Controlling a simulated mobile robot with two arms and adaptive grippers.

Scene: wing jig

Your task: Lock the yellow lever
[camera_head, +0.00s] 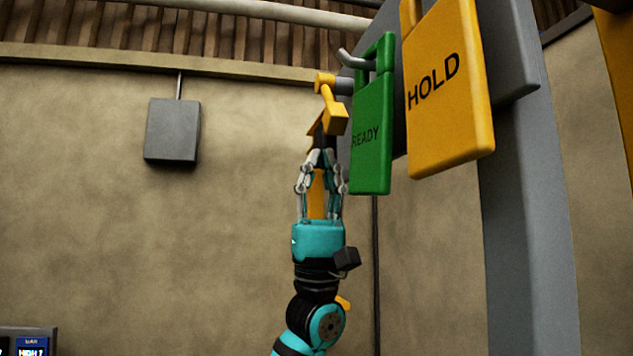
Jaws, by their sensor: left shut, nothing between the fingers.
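The yellow lever (331,104) is at the upper middle, joined to a short grey pin at the left side of the grey panel. It slants down from its rounded top to a blocky lower end. My left gripper (321,153) points up with its fingers shut just below the lever's lower end. The dark fingertips overlap the lever's lower edge in the picture; I cannot tell whether they touch it. A yellow part (316,195) shows between the finger linkages; I cannot tell what it belongs to. My right gripper is not in view.
A green READY tag (372,135) hangs from a grey hook close right of the lever. A larger yellow HOLD tag (448,90) hangs beside it. A grey post (525,220) stands at the right. A grey box (172,130) hangs at the left, with open space between.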

